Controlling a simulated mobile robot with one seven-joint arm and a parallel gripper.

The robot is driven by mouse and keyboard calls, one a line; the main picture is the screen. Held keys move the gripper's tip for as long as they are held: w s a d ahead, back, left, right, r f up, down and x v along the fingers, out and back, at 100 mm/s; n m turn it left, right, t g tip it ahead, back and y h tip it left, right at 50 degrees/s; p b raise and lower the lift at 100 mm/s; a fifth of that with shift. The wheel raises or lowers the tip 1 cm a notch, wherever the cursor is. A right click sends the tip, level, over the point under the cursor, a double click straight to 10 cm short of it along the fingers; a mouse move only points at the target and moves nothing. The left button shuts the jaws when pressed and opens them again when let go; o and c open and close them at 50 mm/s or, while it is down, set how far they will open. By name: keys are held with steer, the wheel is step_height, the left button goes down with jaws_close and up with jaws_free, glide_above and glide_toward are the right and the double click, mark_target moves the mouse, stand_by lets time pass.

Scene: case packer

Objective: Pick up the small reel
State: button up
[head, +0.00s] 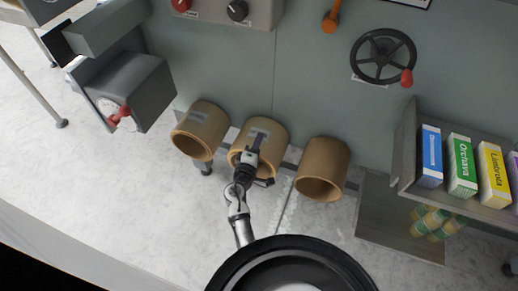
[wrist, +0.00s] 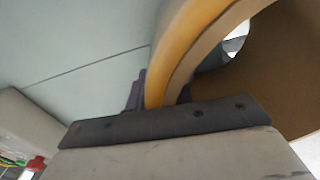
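Three brown, hollow, tube-like reels sit in a row against the grey-green machine front in the head view: the left reel (head: 201,128), the middle reel (head: 270,131) and the right reel (head: 322,165). They look alike in size, so I cannot tell which is called small. My gripper (head: 255,145) is at the upper rim of the middle reel. In the wrist view, the curved tan rim (wrist: 185,50) passes between my dark fingers (wrist: 162,98), which lie close against both its sides. The fingertips are largely hidden by the rim and the palm.
A shelf at right holds several upright boxes, including a green box (head: 461,165) and a yellow box (head: 494,174). Green-and-yellow rolls (head: 430,222) are below it. A handwheel (head: 383,56) is above right. A grey box with a red knob (head: 118,116) juts out left.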

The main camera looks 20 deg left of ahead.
jaws_close()
steer(key=shift+d+f, duration=0.1)
stand_by(0.9)
